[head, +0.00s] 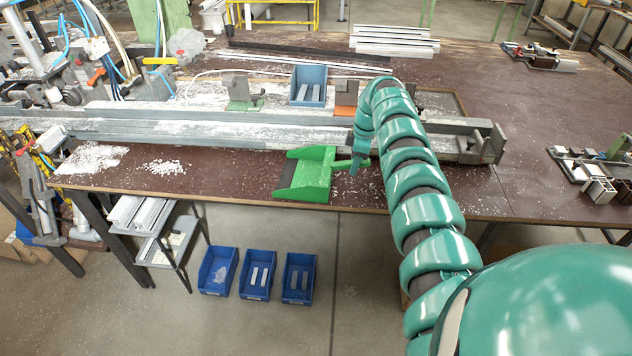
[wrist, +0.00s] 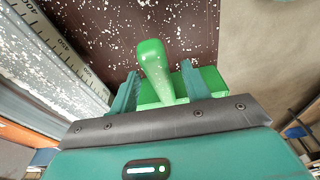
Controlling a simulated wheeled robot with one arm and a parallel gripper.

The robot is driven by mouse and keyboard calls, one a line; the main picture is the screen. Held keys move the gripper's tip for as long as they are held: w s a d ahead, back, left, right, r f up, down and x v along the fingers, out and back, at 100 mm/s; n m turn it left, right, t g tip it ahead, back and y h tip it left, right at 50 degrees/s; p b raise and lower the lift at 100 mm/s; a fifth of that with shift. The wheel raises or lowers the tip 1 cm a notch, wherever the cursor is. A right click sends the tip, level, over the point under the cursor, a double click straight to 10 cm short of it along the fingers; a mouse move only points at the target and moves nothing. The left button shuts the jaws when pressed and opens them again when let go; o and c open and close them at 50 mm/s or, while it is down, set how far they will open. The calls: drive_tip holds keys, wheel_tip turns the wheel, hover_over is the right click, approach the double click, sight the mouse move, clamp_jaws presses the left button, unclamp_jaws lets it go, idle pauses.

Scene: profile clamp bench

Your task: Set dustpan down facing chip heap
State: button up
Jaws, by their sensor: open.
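The green dustpan (head: 312,177) lies on the front part of the brown bench, its dark lip to the left and its handle (head: 342,164) to the right. A white chip heap (head: 165,167) lies on the bench to the left, with bare bench between it and the lip. A larger patch of white chips (head: 90,159) is farther left. My gripper (head: 355,166) is at the handle end of the dustpan. In the wrist view my gripper (wrist: 157,92) is open, with one finger on each side of the green handle (wrist: 154,62); whether they touch it is unclear.
A long metal profile clamp (head: 220,133) runs behind the dustpan. A blue bin (head: 308,85) stands behind it. The bench's front edge is close below the dustpan. Blue bins (head: 258,273) stand on the floor in front. The bench's right part is mostly clear.

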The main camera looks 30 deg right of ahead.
drive_tip(key=shift+c, duration=0.2)
clamp_jaws()
drive_tip(key=shift+r+p, duration=0.4)
drive_tip(key=shift+r, duration=0.15)
wheel_tip(320, 180, up, 11)
idle(0.4)
drive_tip(key=shift+f, duration=0.1)
